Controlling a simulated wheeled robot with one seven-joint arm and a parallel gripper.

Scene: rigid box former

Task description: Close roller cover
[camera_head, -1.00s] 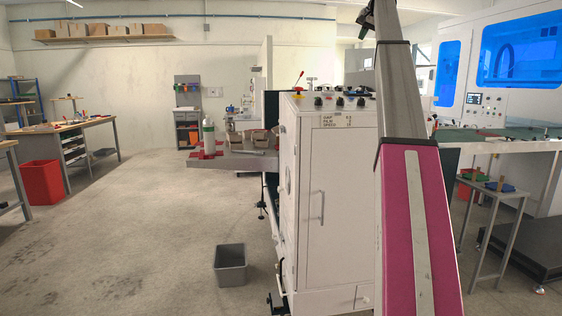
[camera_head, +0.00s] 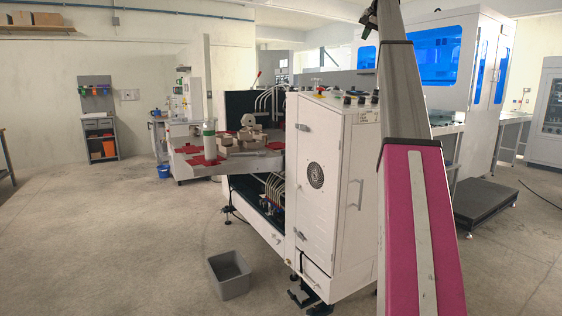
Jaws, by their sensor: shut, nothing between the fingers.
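A white machine cabinet (camera_head: 325,190) stands in the middle of the head view. Left of the fan panel, a dark open section (camera_head: 268,195) holds several hoses. A flat bed (camera_head: 235,162) with red pads and a pale cylinder juts out left from it. I cannot tell which part is the roller cover. My magenta and grey arm rises on the right and hides part of the scene behind it.
A grey open bin (camera_head: 229,274) stands on the floor left of the machine. A dark low platform (camera_head: 484,205) lies on the right. The floor at left is wide and clear. A grey tool cabinet (camera_head: 101,135) and a blue bucket (camera_head: 164,171) stand farther back.

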